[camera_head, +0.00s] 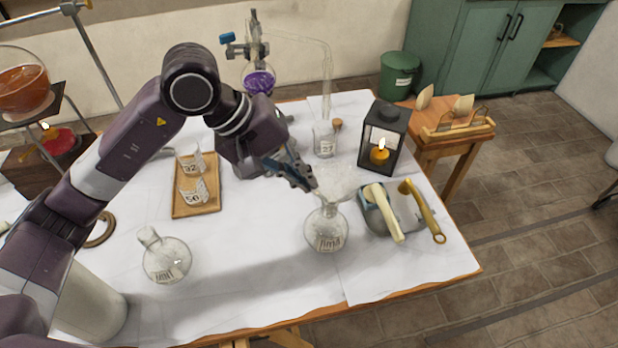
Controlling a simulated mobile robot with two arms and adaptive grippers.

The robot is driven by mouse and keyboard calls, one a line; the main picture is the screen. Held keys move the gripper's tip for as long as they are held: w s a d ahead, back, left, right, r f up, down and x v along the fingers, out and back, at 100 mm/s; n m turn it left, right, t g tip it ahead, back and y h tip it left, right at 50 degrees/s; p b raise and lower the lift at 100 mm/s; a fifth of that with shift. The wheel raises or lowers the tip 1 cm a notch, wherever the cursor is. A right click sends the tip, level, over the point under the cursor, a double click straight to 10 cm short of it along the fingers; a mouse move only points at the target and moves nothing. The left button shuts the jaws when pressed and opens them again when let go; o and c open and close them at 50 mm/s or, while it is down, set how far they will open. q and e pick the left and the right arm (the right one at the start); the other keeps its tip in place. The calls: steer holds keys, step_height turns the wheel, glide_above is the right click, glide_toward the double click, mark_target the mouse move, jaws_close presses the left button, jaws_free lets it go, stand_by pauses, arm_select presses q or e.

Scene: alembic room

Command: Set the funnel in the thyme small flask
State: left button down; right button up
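A clear glass funnel (340,183) is at the centre right, directly above a small round glass flask (326,232) standing on the white-covered table. Its narrow end overlaps the flask's neck; I cannot tell how deep it sits. The flask's label is too small to read. My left gripper (308,181) comes in from the left, with its fingers closed together at the funnel's left rim. My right gripper is not in view.
A wooden tray (196,210) with labelled glassware is at the left. A beaker (325,140) and black candle lantern (383,138) stand behind the funnel. The front middle of the table is clear.

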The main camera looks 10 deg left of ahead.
arm_select(q)
steer(key=shift+s+f, duration=0.15)
steer(key=shift+f, duration=0.2)
stand_by(0.3)
steer(key=c, duration=2.1)
jaws_free()
steer(key=shift+w+a+r+p, duration=0.15)
steer(key=shift+r+p, duration=0.25)
steer(key=shift+r, duration=0.8)
steer(key=shift+w+a+r+p, duration=0.1)
steer(key=shift+a+r+p, duration=0.2)
steer(key=shift+r, duration=0.9)
steer(key=shift+w+a+r+p, duration=0.1)
steer(key=shift+r+p, duration=0.35)
steer(key=shift+r, duration=0.75)
